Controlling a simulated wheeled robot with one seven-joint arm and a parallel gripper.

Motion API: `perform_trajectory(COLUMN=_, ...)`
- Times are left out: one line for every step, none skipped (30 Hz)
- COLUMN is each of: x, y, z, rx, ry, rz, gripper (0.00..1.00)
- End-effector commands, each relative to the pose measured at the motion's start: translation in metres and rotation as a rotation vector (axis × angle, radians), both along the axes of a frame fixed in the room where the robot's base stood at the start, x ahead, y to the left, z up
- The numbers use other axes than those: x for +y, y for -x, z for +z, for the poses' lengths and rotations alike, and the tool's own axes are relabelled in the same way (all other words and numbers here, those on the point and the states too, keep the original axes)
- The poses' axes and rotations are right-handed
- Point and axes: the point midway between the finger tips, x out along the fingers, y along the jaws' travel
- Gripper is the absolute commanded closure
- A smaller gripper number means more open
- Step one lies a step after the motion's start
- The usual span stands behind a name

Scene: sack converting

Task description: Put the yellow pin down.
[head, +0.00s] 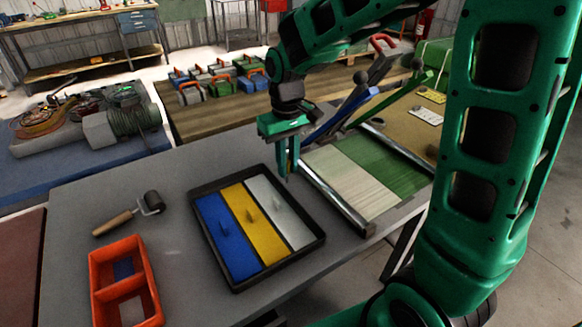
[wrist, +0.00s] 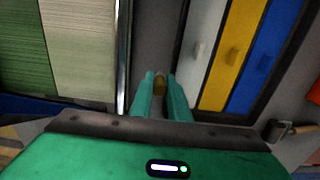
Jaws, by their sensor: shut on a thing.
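My gripper (head: 287,172) is shut on the yellow pin (wrist: 160,84), which shows between the two fingertips (wrist: 160,92) in the wrist view. In the head view the pin is too small to make out between the fingers. The gripper points down above the grey table (head: 170,190), in the gap between the black tray and the metal rail beside the cream and green panels. I cannot tell whether the pin touches the table.
The black tray (head: 281,266) holds blue, yellow and white strips, each with a small peg. A metal rail (head: 335,200) edges the cream panel (head: 350,178). Bare table lies between roller and tray.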

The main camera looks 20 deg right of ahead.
Motion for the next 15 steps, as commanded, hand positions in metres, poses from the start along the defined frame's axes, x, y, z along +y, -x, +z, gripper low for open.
perform_trajectory(x=0.000, y=0.001, z=-0.007, rx=0.004, ry=0.001, rz=0.000, gripper=1.00)
perform_trajectory(x=0.000, y=0.001, z=-0.011, rx=0.004, ry=0.001, rz=0.000, gripper=1.00)
perform_trajectory(x=0.000, y=0.001, z=-0.014, rx=0.002, ry=0.000, rz=0.000, gripper=1.00)
perform_trajectory(x=0.000, y=0.001, z=-0.015, rx=0.002, ry=0.000, rz=0.000, gripper=1.00)
perform_trajectory(x=0.000, y=0.001, z=-0.016, rx=0.002, ry=0.000, rz=0.000, gripper=1.00)
perform_trajectory(x=0.000, y=0.000, z=-0.016, rx=0.001, ry=0.000, rz=0.000, gripper=1.00)
perform_trajectory(x=0.000, y=0.000, z=-0.016, rx=0.000, ry=0.000, rz=0.000, gripper=1.00)
perform_trajectory(x=0.000, y=0.000, z=-0.016, rx=0.000, ry=0.000, rz=0.000, gripper=1.00)
perform_trajectory(x=0.000, y=0.000, z=-0.016, rx=0.000, ry=0.000, rz=0.000, gripper=1.00)
perform_trajectory(x=0.000, y=0.000, z=-0.016, rx=0.000, ry=0.000, rz=-0.001, gripper=1.00)
perform_trajectory(x=0.000, y=0.000, z=-0.016, rx=0.000, ry=0.000, rz=-0.001, gripper=1.00)
perform_trajectory(x=0.000, y=0.000, z=-0.016, rx=0.000, ry=0.000, rz=-0.001, gripper=1.00)
perform_trajectory(x=0.000, y=0.000, z=-0.017, rx=0.001, ry=0.000, rz=-0.001, gripper=1.00)
perform_trajectory(x=0.000, y=0.000, z=-0.017, rx=0.001, ry=0.000, rz=-0.001, gripper=1.00)
perform_trajectory(x=-0.001, y=0.000, z=-0.018, rx=0.001, ry=0.000, rz=-0.001, gripper=1.00)
